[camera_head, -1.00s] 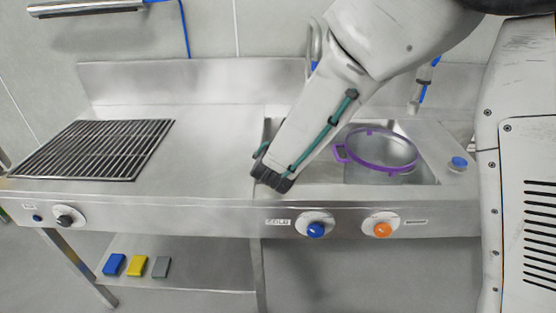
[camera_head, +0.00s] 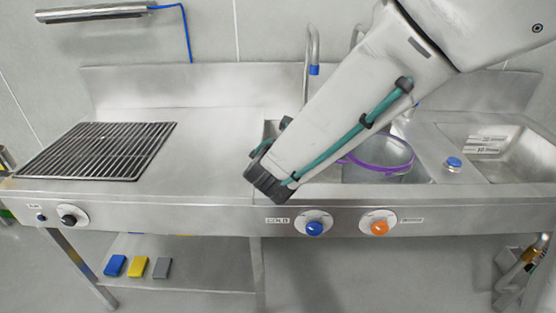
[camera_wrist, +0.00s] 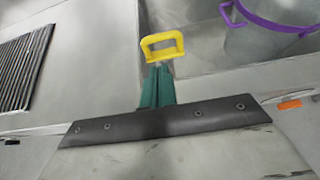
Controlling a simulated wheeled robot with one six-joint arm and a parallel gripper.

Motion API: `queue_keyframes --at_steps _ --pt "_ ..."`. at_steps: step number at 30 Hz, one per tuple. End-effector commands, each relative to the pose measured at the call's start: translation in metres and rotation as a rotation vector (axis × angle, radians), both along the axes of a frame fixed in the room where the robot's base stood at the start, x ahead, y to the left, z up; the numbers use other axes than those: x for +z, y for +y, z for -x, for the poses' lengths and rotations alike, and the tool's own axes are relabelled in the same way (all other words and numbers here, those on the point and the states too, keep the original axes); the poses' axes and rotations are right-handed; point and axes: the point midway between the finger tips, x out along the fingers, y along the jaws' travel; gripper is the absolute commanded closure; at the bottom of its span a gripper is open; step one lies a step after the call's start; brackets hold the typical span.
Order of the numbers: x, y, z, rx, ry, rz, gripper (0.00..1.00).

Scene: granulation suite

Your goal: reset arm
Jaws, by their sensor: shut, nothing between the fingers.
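My gripper (camera_wrist: 162,44), yellow at the tip on a green stem, shows in the wrist view beyond a dark mounting plate. It is shut and empty, above the steel counter near the sink edge. In the head view my white arm with a teal cable slants down to the left across the sink unit, its dark lower joint over the front of the counter. The gripper itself cannot be made out there.
The steel counter (camera_head: 205,140) has a black grate (camera_head: 95,150) at left. A purple-rimmed metal bucket (camera_head: 380,170) stands in the sink, partly behind my arm; it also shows in the wrist view (camera_wrist: 262,40). A faucet (camera_head: 312,60) rises behind. A second basin (camera_head: 525,155) lies at right.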

Motion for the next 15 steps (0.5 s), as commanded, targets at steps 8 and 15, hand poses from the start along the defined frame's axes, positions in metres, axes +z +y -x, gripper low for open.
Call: queue_keyframes --at_steps 8,15 --pt "0.001 0.0 0.0 -0.014 -0.005 -0.018 1.0" --pt "-0.001 -0.064 0.023 -0.48 -0.004 -0.275 1.0"
